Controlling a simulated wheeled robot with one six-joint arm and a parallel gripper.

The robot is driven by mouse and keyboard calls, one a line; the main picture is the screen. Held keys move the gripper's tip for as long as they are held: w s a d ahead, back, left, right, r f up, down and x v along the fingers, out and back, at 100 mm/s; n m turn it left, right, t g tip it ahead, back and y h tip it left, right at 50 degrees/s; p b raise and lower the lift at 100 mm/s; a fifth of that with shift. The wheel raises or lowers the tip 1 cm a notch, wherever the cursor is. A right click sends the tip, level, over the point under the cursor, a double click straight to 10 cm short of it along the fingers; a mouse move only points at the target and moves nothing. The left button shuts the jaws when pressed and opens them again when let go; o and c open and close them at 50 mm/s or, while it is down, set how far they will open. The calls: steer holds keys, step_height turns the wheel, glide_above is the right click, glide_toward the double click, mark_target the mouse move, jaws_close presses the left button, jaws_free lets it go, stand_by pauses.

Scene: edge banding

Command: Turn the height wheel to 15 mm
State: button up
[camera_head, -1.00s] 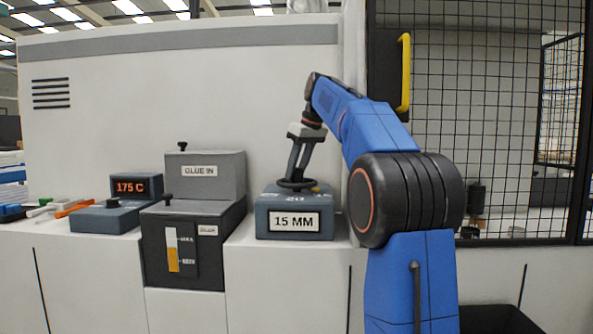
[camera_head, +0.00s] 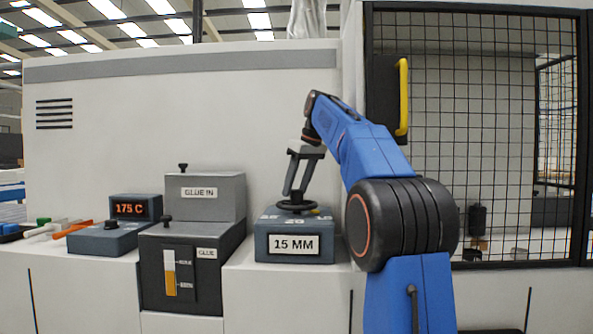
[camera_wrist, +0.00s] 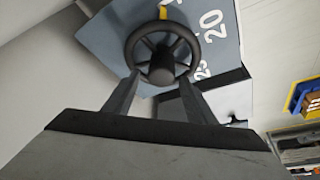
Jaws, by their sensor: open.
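The dark, spoked height wheel (camera_head: 299,205) sits on top of a blue-grey box (camera_head: 262,248) with a "15 MM" plate (camera_head: 293,245) on its front. In the wrist view, the wheel (camera_wrist: 162,74) shows a round hub, and a yellow mark (camera_wrist: 162,12) is at its far rim. White numbers 20 and 25 are on the box top. My gripper (camera_head: 293,194) is open, pointing down at the wheel. In the wrist view, its two fingers (camera_wrist: 162,84) reach the near rim, one on each side of the hub. I cannot tell whether they touch it.
Left of the box stand a glue unit (camera_head: 205,188) with knobs and a level gauge, and a 175 C display (camera_head: 135,208). Several small tools (camera_head: 50,231) lie at far left. A mesh guard door (camera_head: 470,130) with a yellow handle (camera_head: 403,97) is at right.

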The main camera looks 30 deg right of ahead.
step_height(320, 180, up, 8)
steer(key=shift+f, duration=0.2)
steer(key=shift+r, duration=0.35)
steer(key=shift+s+a, duration=0.1)
steer(key=shift+a, duration=0.05)
stand_by(0.4)
